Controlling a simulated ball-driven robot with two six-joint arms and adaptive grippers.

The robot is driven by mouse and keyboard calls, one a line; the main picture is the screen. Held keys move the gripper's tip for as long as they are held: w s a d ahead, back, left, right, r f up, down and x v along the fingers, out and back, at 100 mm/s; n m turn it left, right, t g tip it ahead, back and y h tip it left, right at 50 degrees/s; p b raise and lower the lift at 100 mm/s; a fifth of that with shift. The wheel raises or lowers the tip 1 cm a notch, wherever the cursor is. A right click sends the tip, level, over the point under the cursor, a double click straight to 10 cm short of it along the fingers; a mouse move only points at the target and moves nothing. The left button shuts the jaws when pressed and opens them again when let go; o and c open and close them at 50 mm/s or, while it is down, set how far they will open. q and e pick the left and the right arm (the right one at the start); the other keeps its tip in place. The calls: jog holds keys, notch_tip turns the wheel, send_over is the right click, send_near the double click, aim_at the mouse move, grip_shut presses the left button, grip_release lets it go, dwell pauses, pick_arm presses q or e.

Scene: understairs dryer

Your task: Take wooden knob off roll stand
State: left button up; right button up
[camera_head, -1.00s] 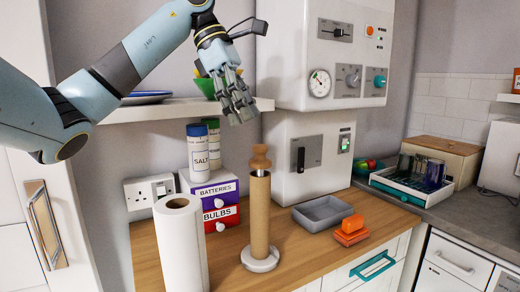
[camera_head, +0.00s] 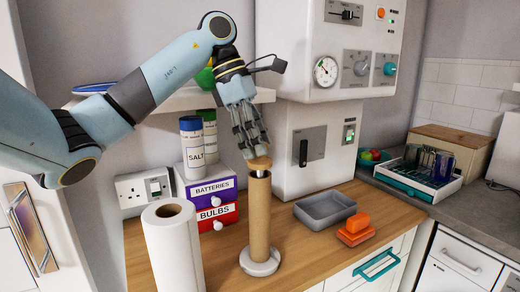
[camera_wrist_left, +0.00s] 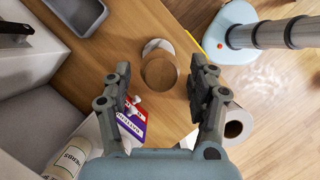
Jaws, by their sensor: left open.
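The wooden knob (camera_head: 259,163) sits on top of the roll stand, above an upright brown cardboard tube (camera_head: 260,215) on a round pale base (camera_head: 260,263). My left gripper (camera_head: 252,148) points down just above and around the knob, its fingers hiding the knob's upper part. In the left wrist view the knob (camera_wrist_left: 160,73) shows as a round wooden disc between the two spread fingers of the gripper (camera_wrist_left: 160,68), with a gap on each side. The stand's base (camera_wrist_left: 157,46) shows behind it. The gripper is open and empty. My right gripper is in neither view.
A white paper roll (camera_head: 172,250) stands left of the stand. Labelled drawers (camera_head: 213,205) with a salt jar (camera_head: 193,150) on top are behind. A shelf (camera_head: 180,101) is close behind my arm.

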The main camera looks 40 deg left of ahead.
pick_arm(q)
jog(key=shift+x, duration=0.75)
jog(key=shift+s, duration=0.1)
jog(key=c, duration=1.1)
